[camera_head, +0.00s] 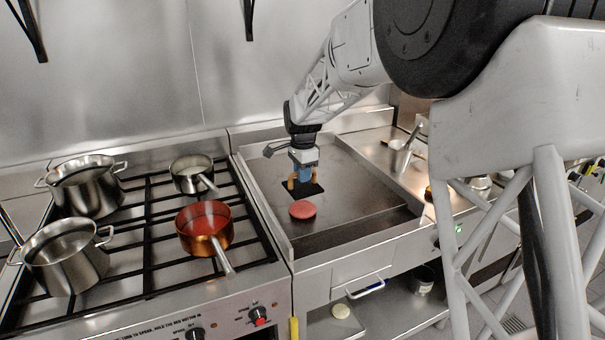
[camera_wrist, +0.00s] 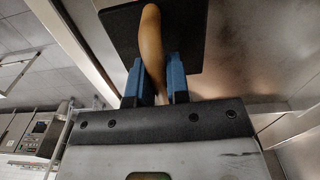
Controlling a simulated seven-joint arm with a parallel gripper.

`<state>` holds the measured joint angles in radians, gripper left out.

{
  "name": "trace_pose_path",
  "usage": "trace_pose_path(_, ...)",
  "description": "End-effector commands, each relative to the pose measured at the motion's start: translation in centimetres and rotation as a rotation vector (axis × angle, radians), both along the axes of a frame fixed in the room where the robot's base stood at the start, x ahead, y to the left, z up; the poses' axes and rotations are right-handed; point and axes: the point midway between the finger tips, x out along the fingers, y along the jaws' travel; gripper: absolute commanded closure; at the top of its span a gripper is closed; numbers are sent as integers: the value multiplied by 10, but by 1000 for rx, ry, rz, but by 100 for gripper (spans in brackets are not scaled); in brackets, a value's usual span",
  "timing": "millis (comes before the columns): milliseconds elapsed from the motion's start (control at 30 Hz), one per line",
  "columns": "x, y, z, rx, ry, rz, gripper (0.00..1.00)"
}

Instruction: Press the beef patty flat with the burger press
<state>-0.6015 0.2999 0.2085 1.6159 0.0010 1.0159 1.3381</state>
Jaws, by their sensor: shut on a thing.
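The beef patty (camera_head: 302,209) is a round pink-red disc lying on the flat griddle (camera_head: 362,205), near its front left. The burger press is a dark square plate (camera_head: 313,189) with a tan wooden handle (camera_head: 292,182). My gripper (camera_head: 304,176) is shut on the handle, just behind the patty. In the wrist view the handle (camera_wrist: 152,45) stands between the two blue fingers, and the black plate (camera_wrist: 188,30) lies beyond it. The patty is not visible in the wrist view. I cannot tell whether the plate touches the griddle.
To the left is a stove with steel pots (camera_head: 70,262) and a copper pan (camera_head: 203,228) of red contents. The griddle has a raised metal rim. A steel container (camera_head: 400,155) stands to its right. The griddle's right part is clear.

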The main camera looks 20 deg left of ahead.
Motion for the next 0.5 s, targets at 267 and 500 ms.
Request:
trace_pose_path(267, 0, 0, -7, 1, -1, 0, 100)
trace_pose_path(500, 0, 0, -21, 0, 0, 0, 100)
